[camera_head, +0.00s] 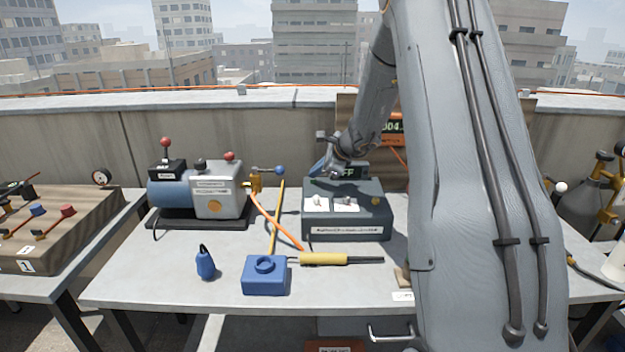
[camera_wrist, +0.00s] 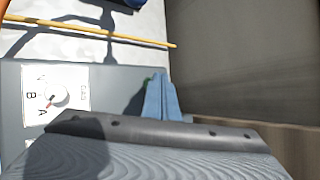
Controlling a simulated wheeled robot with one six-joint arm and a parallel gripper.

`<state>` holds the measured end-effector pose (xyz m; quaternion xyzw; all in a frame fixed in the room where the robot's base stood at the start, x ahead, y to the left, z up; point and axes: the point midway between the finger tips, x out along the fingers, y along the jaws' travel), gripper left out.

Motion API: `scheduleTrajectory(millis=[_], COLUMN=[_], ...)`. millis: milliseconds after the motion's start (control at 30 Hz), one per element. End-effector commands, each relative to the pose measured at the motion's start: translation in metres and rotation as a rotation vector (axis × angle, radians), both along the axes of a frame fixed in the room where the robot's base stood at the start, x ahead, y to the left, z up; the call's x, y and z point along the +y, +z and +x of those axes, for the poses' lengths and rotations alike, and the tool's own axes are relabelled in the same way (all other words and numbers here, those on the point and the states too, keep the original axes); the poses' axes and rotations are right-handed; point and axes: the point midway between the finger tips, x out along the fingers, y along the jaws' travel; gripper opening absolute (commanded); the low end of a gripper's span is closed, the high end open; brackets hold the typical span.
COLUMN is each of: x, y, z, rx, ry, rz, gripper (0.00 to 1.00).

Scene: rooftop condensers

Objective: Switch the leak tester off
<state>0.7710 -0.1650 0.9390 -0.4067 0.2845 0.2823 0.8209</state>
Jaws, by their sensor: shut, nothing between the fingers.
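A dark grey box with dials (camera_head: 345,228), which looks like the leak tester, stands on the middle table in the head view; its front label is too small to read. Its sloped face carries two white dial plates and a brass-coloured knob (camera_head: 376,201). My gripper (camera_head: 322,168) (camera_wrist: 162,98) has blue fingers, shut and empty, at the box's back edge. Contact cannot be told.
A pump (camera_head: 215,190) with levers stands to the left. A yellow-handled probe (camera_head: 325,259), a blue block (camera_head: 265,277) and a blue tag (camera_head: 205,263) lie in front. A yellow rod and an orange hose run beside the box. A parapet (camera_head: 60,135) stands behind.

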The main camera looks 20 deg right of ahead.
Motion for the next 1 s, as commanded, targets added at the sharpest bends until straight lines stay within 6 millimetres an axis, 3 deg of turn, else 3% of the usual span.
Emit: scheduleTrajectory(millis=[1000], x=[0.000], y=[0.019], z=[0.000], rx=[0.000], ry=[0.000], rz=[0.000], gripper=[0.00])
